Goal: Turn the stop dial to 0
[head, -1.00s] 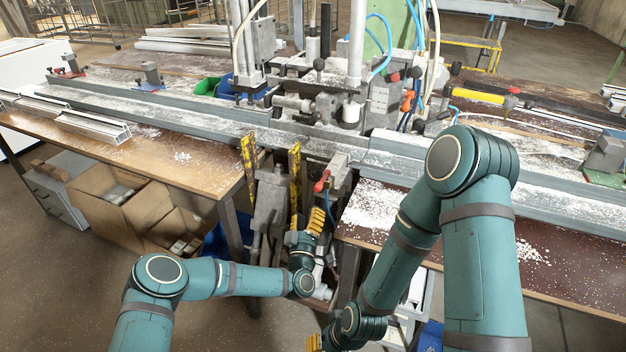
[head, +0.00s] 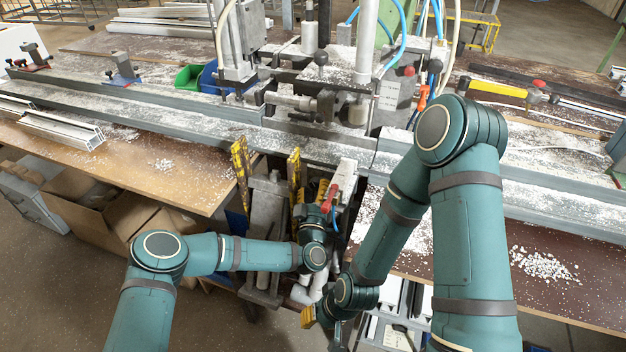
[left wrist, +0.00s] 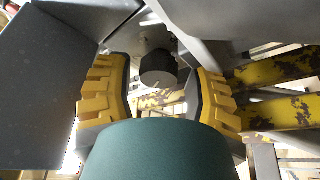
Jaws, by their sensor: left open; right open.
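A dark round knob (left wrist: 158,68), which looks like the stop dial, sits on a grey metal part in the left wrist view. It lies between the two yellow fingers of my open left gripper (left wrist: 165,95), with a visible gap on each side. I cannot read any marks on it. In the head view my left gripper (head: 318,192) is in the gap between the bench tops, below the clamp machine, and its arm hides the knob there. My right gripper (head: 322,322) is low near the bottom edge, mostly hidden by its own arm, away from the knob.
A red-handled lever (head: 330,196) is right beside my left gripper. Worn yellow bars (head: 241,172) stand left of it. The clamp machine (head: 330,95) rises behind. The right bench top (head: 470,258) carries white chips. Cardboard boxes (head: 95,220) stand under the left bench.

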